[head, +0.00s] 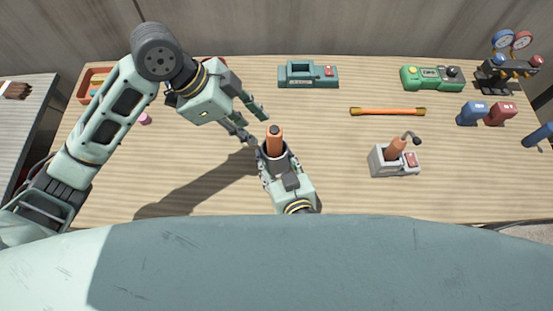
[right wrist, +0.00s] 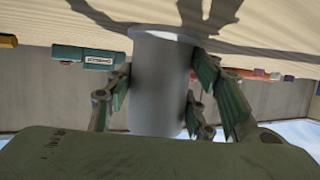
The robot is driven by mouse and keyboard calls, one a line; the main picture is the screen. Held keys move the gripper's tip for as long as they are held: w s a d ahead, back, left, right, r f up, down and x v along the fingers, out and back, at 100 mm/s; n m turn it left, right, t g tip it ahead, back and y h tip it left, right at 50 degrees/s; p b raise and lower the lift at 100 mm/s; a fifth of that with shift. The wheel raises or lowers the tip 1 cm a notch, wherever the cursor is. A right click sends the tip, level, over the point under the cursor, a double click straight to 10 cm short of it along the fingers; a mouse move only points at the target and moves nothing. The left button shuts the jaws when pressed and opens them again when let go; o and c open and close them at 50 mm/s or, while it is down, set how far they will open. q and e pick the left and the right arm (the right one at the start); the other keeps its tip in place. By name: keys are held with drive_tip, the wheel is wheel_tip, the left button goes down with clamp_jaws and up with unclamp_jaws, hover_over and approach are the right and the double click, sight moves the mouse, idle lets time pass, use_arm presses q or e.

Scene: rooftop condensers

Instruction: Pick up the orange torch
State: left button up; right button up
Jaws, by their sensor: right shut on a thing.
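My right gripper (head: 274,160) is shut around a grey cylindrical holder (right wrist: 160,85), which fills the space between its fingers in the right wrist view. In the head view an orange cylinder with a dark top (head: 275,142) stands up out of this holder; I cannot tell for certain whether it is the task's torch. My left gripper (head: 257,131) is open and empty, with its fingertips just up and left of the orange cylinder. Another orange torch-like tool with a bent dark nozzle (head: 396,147) sits in a grey base with a red switch (head: 381,163) to the right.
An orange bar with dark ends (head: 388,111) lies at centre right. A teal device (head: 308,75) and a green device (head: 431,78) stand at the back. Gauges (head: 509,43) and blue and red items (head: 501,113) are at the right. The tabletop between holder and base is clear.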

use_arm(q)
drive_tip(key=shift+o, duration=1.4)
drive_tip(key=shift+s+f+n, duration=0.15)
drive_tip(key=shift+f+n, duration=0.15)
drive_tip(key=shift+n, duration=0.2)
drive_tip(key=n+g+h, duration=0.2)
drive_tip(key=n+h, duration=1)
drive_tip(key=n, duration=2.2)
approach(275, 139)
wheel_tip(275, 139, down, 3)
drive_tip(key=w+a, duration=0.1)
drive_tip(key=a, duration=0.1)
drive_tip(key=d, duration=1.2)
drive_tip(key=shift+s, duration=0.3)
drive_tip(key=shift+a, duration=0.1)
clamp_jaws()
drive_tip(key=shift+r, duration=0.1)
